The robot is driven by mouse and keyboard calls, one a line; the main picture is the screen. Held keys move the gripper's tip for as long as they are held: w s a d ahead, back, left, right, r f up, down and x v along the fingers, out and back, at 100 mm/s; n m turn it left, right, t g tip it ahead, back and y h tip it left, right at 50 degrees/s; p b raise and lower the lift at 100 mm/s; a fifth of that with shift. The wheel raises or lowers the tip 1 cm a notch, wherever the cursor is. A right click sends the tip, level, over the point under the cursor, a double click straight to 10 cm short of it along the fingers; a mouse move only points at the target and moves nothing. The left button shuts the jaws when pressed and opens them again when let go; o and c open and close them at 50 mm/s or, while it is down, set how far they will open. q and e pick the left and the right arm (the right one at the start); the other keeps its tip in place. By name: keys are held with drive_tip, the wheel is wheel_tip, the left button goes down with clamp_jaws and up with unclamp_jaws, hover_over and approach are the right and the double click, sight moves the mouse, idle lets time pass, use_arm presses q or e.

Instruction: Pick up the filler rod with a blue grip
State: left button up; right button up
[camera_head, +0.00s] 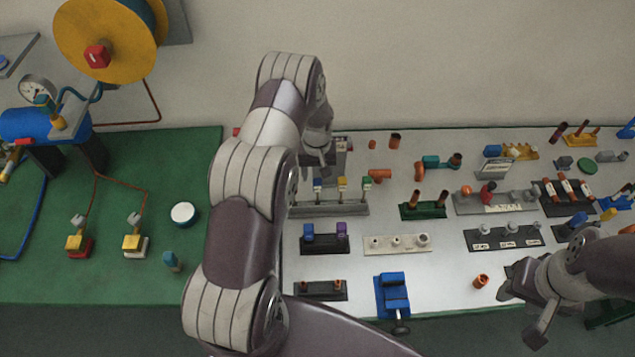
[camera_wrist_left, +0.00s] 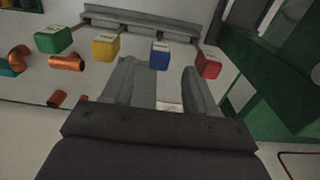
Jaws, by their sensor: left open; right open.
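The filler rod with a blue grip (camera_head: 318,185) stands in a grey rack (camera_head: 335,209) beside rods with yellow and green grips. In the left wrist view its blue grip (camera_wrist_left: 160,55) lies between a yellow grip (camera_wrist_left: 106,47) and a red grip (camera_wrist_left: 208,60). The red one is hidden by my arm in the head view. My left gripper (camera_head: 320,165) is open and empty, pointing down just behind the rack. In its wrist view the blue grip appears between and beyond the fingertips (camera_wrist_left: 160,85). My right gripper (camera_head: 520,314) is open and empty at the table's front right.
A white table (camera_head: 395,270) holds a blue vise (camera_head: 393,293), a dark holder with blue and purple blocks (camera_head: 325,240), a light block with round fittings (camera_head: 397,243), and copper parts. A green bench (camera_head: 130,275) with a blue tank stands left. A wall is behind.

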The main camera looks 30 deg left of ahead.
sight(318, 181)
use_arm(q)
wheel_tip(318, 181, down, 5)
drive_tip(key=shift+w+r+p, duration=0.15)
drive_tip(key=shift+r+p, duration=0.05)
drive_tip(key=shift+p, duration=1.05)
drive_tip(key=shift+f, duration=0.25)
drive_tip(key=shift+s+d, duration=0.1)
drive_tip(key=shift+s, duration=0.15)
drive_tip(key=shift+w, duration=0.1)
drive_tip(key=c, duration=0.9)
